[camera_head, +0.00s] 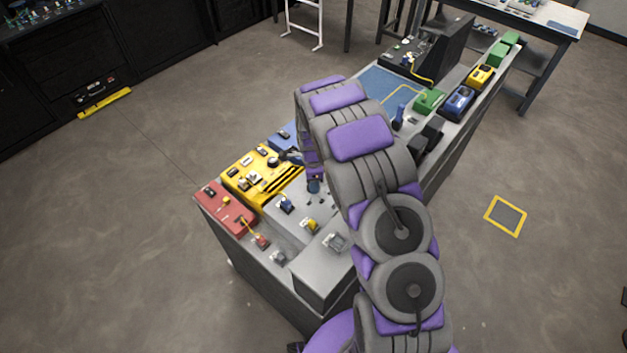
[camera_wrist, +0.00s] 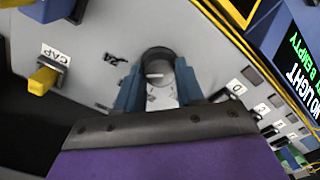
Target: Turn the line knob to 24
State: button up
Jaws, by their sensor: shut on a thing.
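The line knob (camera_wrist: 157,57) is a dark round knob on a light grey panel (camera_wrist: 95,40) in the wrist view. In the head view my gripper (camera_head: 313,186) is small, low over the grey panel and partly hidden under my arm. The knob cannot be made out there.
A yellow plug (camera_wrist: 42,80) labelled CAP sits left of the knob. A dark screen (camera_wrist: 300,60) with green and white text and a row of labelled switches lie at right. In the head view, a red module (camera_head: 225,207) and a yellow module (camera_head: 262,175) stand left of my gripper.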

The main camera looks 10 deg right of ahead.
jog(key=shift+w+r+m, duration=0.1)
jog(key=shift+m, duration=0.8)
jog(key=o, duration=1)
jog(key=shift+a, duration=0.1)
jog(key=shift+o, duration=0.2)
notch_tip(320, 180, up, 17)
jog(key=p, duration=0.1)
jog(key=shift+r, duration=0.1)
